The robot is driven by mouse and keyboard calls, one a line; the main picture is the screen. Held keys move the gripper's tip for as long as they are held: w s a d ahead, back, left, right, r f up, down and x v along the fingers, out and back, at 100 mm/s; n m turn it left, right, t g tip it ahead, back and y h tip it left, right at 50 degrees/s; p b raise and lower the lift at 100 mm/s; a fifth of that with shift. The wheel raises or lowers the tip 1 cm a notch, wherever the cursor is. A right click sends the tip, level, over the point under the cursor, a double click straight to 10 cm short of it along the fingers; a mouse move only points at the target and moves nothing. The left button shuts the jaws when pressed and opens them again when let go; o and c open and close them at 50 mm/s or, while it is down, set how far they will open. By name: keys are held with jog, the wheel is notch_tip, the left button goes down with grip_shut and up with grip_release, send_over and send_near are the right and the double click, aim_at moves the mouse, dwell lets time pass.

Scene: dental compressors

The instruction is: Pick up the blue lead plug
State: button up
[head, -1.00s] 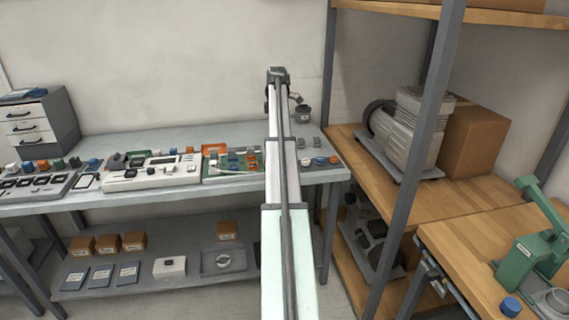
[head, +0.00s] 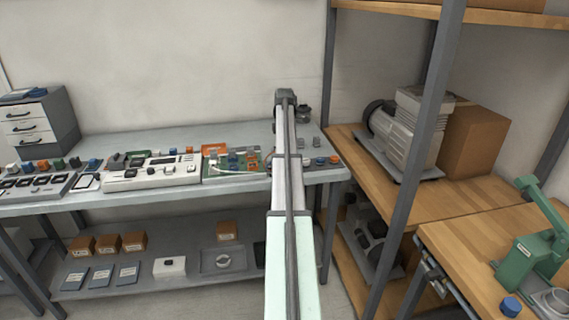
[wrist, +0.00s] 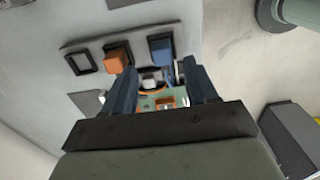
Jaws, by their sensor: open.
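The blue plug lies just beyond the fingertips, and nothing is visibly held. A small grey-white piece and part of a green board (wrist: 148,103) show between the fingers. In the head view my arm hides the gripper's fingers. Blue pieces show there on the green board (head: 235,161); I cannot tell which one is the lead plug.
The grey bench (head: 130,140) holds a white control unit (head: 150,173), and several coloured knobs stand at its left. Round pieces (head: 320,161) lie right of my arm. A grey post (head: 425,130) and wooden shelf with a compressor (head: 405,130) stand further right.

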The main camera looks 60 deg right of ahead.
jog(key=shift+s+a+f, duration=0.15)
jog(key=shift+f, duration=2.35)
grip_shut()
jog(key=shift+r, duration=0.15)
notch_tip(320, 180, up, 10)
